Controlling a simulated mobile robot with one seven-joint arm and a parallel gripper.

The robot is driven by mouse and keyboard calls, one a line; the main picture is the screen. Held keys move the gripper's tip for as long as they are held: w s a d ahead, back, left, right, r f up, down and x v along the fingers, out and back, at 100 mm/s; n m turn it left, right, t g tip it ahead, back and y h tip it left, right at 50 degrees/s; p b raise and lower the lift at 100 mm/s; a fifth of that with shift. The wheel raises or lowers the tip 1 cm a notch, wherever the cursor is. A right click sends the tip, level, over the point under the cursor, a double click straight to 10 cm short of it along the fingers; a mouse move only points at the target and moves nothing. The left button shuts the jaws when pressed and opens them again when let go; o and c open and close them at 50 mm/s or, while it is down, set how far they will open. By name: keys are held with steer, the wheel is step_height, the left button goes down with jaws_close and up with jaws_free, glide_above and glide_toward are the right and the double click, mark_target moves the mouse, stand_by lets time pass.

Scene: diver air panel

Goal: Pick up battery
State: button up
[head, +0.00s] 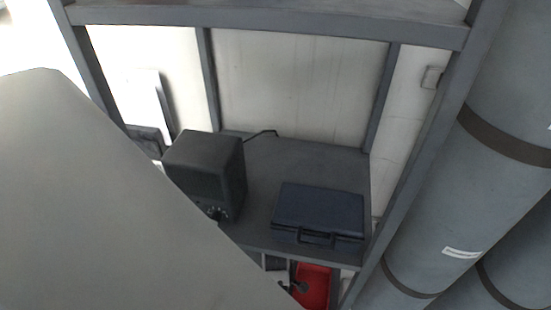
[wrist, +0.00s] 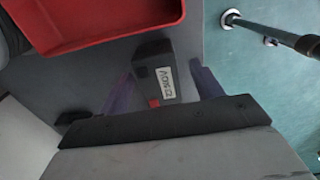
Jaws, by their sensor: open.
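The battery (wrist: 155,75) is a dark grey block with a white printed label and a small red patch at its lower end. It shows in the wrist view, lying on a grey surface beside the red tray. My gripper (wrist: 162,68) is open, its two purplish fingers one on each side of the battery in the picture. I cannot tell how far the fingertips are above the surface or whether they touch it. The battery cannot be made out in the head view, where a large grey part of mine covers the lower left.
The red tray (wrist: 100,22) is close to the battery; it also shows low in the head view (head: 316,288). On the shelf above stand a black speaker-like box (head: 205,170) and a dark blue case (head: 320,210). Large grey cylinders (head: 450,190) stand at right.

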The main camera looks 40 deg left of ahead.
steer(key=c, duration=1.3)
steer(key=shift+r, duration=0.1)
